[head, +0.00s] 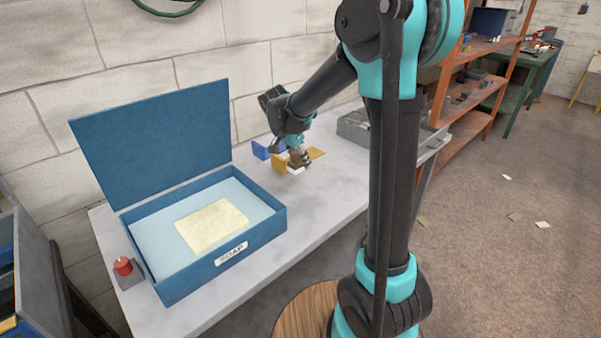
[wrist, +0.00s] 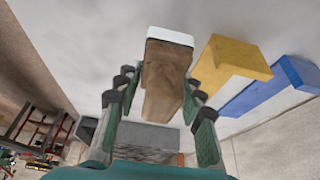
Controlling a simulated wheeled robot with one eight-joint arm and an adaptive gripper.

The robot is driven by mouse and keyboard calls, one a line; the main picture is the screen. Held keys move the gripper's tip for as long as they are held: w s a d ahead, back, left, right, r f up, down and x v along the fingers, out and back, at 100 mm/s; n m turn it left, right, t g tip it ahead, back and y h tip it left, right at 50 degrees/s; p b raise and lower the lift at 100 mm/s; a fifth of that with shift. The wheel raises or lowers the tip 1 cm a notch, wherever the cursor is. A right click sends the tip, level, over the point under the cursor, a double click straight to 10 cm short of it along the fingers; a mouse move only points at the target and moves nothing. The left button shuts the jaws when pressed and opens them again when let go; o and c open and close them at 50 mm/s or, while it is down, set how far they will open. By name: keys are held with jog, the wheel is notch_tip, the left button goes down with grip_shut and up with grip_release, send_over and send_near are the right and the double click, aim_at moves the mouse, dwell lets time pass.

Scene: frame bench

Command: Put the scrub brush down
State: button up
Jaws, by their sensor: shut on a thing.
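The scrub brush has a brown wooden body and a white end, and shows in the wrist view (wrist: 165,75) between my gripper's fingers. My gripper (wrist: 158,100) is shut on its wooden body. In the head view my gripper (head: 298,153) is low over the bench (head: 255,306), toward the wall side. The brush (head: 296,169) is partly hidden there by the fingers, with its white end down. I cannot tell whether that end touches the bench top.
A yellow angled piece (head: 316,153) and a blue one (head: 262,150) stand close to the brush. An open blue box (head: 268,228) labelled SOAP holds a pale yellow slab (head: 212,227). A red knob (head: 122,266) is at left. A grey tray (head: 354,130) lies farther right.

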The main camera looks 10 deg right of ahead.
aim_at(301, 180)
jog(key=shift+f, duration=2.55)
jog(key=shift+f, duration=0.1)
jog(key=o, duration=1)
